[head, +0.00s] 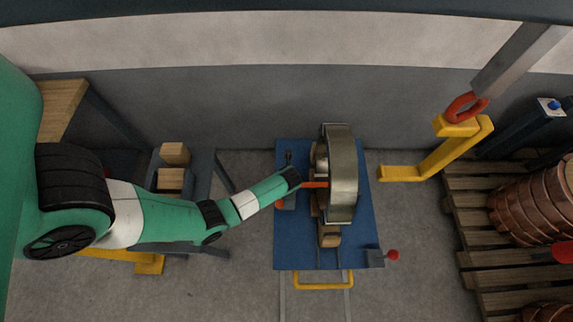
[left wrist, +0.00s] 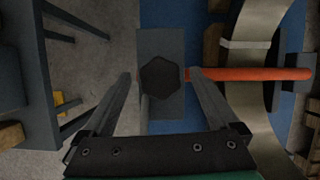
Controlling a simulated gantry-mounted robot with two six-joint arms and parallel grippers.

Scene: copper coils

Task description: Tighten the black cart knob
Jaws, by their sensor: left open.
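The black cart knob (left wrist: 160,80) is a dark, many-sided knob on a grey block (left wrist: 147,44) in the left wrist view. An orange rod (left wrist: 250,74) runs right from beside it, across a pale metal ring. My left gripper (left wrist: 158,77) is open, one finger on each side of the knob. I cannot tell whether either finger touches it. In the head view my left gripper (head: 296,180) reaches the left side of the blue cart (head: 350,258), and the knob is hidden there. The orange rod (head: 314,185) shows just right of the gripper. My right gripper is not in view.
A large metal coil ring (head: 342,175) stands on the cart, close right of the gripper. A red ball handle (head: 393,255) sits at its near right corner.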

